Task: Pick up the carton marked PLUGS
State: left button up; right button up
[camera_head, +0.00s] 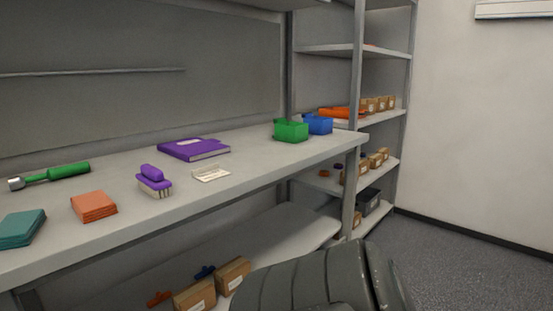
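Several brown cartons with white labels are in view, but the labels are too small to read, so I cannot tell which is marked PLUGS. Two cartons, a front one (195,296) and one behind it (233,275), stand on the low shelf under the bench. More cartons stand on the side rack, on its upper shelf (378,104) and its middle shelf (376,161). One more carton (356,219) shows partly at the rack's bottom. Neither of my grippers is in view. A dark grey ribbed part of my own arm fills the bottom centre.
The bench (270,165) holds a green-handled tool (55,173), teal cloths (22,228), orange cloths (93,206), a purple brush (154,181), a purple book (194,149), a green bin (291,131) and a blue bin (319,124). The floor (450,255) at right is clear.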

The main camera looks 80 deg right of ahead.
aim_at(376, 160)
jog(key=i+l+z, duration=0.1)
jog(key=z, duration=1.25)
